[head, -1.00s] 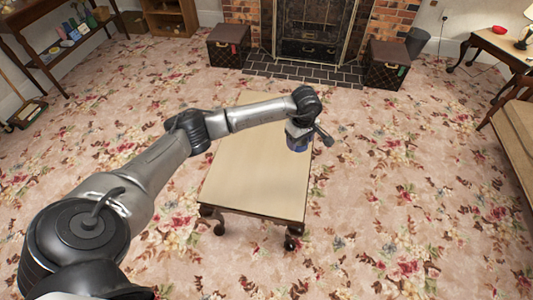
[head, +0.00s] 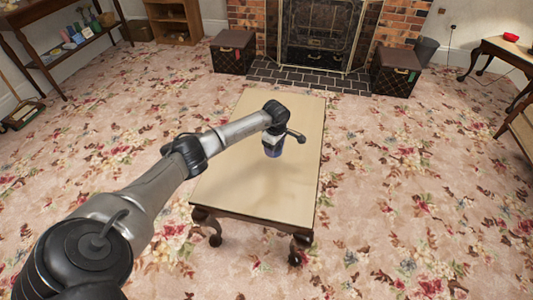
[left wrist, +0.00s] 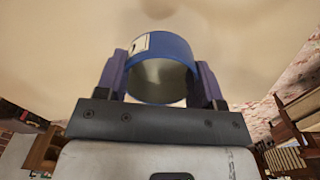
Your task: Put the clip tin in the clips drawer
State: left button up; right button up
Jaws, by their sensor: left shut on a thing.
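My left gripper (head: 272,152) is over the middle of the low table, pointing down. It is shut on a blue round tin (left wrist: 160,70), which sits between its two purple fingers in the left wrist view. The tin has a pale label with a dark mark on its side. In the head view only a small blue part of it shows below the wrist. I cannot tell in the head view whether the tin touches the tabletop. No drawer that I can name as the clips drawer shows. My right gripper is not in view.
The low table (head: 240,195) has a bare pale top. Two dark trunks (head: 234,52) (head: 395,72) flank the brick fireplace (head: 325,40). A shelf table (head: 75,45) with small items stands at the far left, beside a wooden cabinet (head: 174,20). Open floral carpet surrounds the table.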

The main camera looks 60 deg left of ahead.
pick_arm(q)
jog(key=a+f+b, duration=0.1)
jog(key=a, duration=0.1)
jog(key=a+f+b, duration=0.1)
jog(key=a+f, duration=0.1)
jog(key=shift+a+b, duration=0.25)
jog(key=shift+b, duration=0.05)
jog(key=shift+s+a+f+b, duration=0.1)
jog(key=shift+a+f+b, duration=0.25)
jog(key=shift+a, duration=0.35)
notch_tip(320, 180, down, 4)
jog(key=b, duration=0.3)
jog(key=shift+a+f, duration=0.1)
jog(key=o, duration=0.9)
